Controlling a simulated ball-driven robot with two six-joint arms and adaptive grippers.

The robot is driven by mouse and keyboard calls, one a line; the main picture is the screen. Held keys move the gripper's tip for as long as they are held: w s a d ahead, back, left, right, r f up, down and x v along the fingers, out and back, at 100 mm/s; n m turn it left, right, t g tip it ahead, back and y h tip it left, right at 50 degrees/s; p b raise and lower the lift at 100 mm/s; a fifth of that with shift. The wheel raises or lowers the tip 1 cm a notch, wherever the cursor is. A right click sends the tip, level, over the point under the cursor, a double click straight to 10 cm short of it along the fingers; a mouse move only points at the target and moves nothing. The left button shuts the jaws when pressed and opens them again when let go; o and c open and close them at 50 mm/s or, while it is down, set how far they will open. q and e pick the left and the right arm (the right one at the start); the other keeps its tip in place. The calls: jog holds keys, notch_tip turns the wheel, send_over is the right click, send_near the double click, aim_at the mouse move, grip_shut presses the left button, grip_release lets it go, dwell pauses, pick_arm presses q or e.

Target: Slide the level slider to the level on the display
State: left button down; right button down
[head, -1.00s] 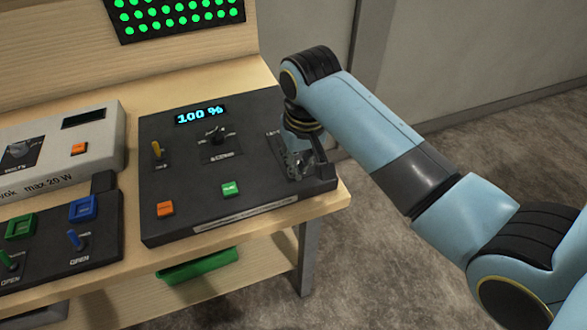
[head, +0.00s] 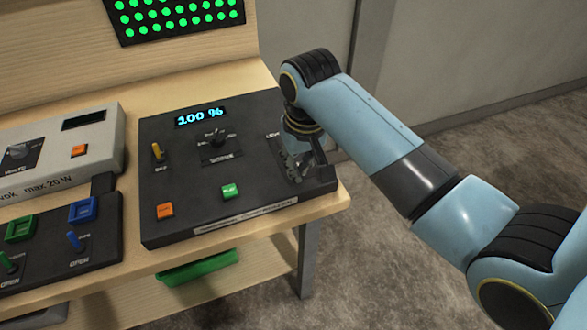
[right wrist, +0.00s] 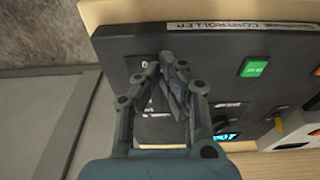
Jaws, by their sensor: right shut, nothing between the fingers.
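The dark console (head: 190,215) stands on the wooden bench. Its display (head: 200,116) reads "100 %" in blue digits. The level slider is at the console's right side, mostly hidden behind my right gripper (head: 297,175), so its position cannot be told. In the right wrist view my right gripper (right wrist: 168,62) has its fingertips together over the console's dark top (right wrist: 215,65), with nothing seen between them. Whether the fingers touch the slider cannot be told. My left gripper is not in view.
The console also carries a green button (head: 231,191), an orange button (head: 165,211), a yellow toggle (head: 157,151) and a black knob (head: 216,139). A grey power unit (head: 60,150) and a switch box (head: 95,245) stand to the left. A green-dotted LED panel (head: 175,15) is behind.

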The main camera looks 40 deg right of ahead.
jog(key=shift+f, duration=0.45)
jog(key=shift+f+b, duration=0.5)
jog(key=shift+f, duration=0.25)
